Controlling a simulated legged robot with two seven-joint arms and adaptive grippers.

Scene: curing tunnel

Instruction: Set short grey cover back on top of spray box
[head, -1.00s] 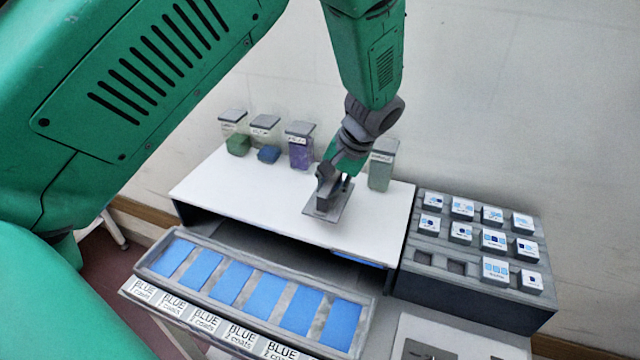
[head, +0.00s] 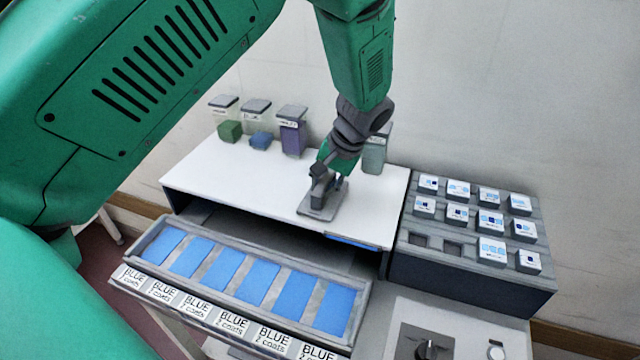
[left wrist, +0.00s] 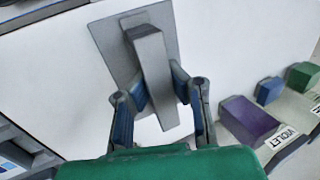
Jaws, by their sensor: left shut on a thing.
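The short grey cover (head: 312,208) is a thin grey plate with an upright bar handle (left wrist: 153,75). My left gripper (head: 326,182) is shut on that handle, with one finger on each side in the left wrist view (left wrist: 160,98). The spray box (head: 235,182) has a flat white top and a dark open front. The cover is over the right half of this top, near its front edge. I cannot tell whether it touches the top or hangs just above it. My right gripper is not in view.
Lidded clear jars stand behind the box, including a violet one (head: 292,138) and one (head: 374,155) partly behind my arm. A tray of blue panels (head: 225,275) lies in front. A dark rack (head: 470,275) with white-topped blocks stands right.

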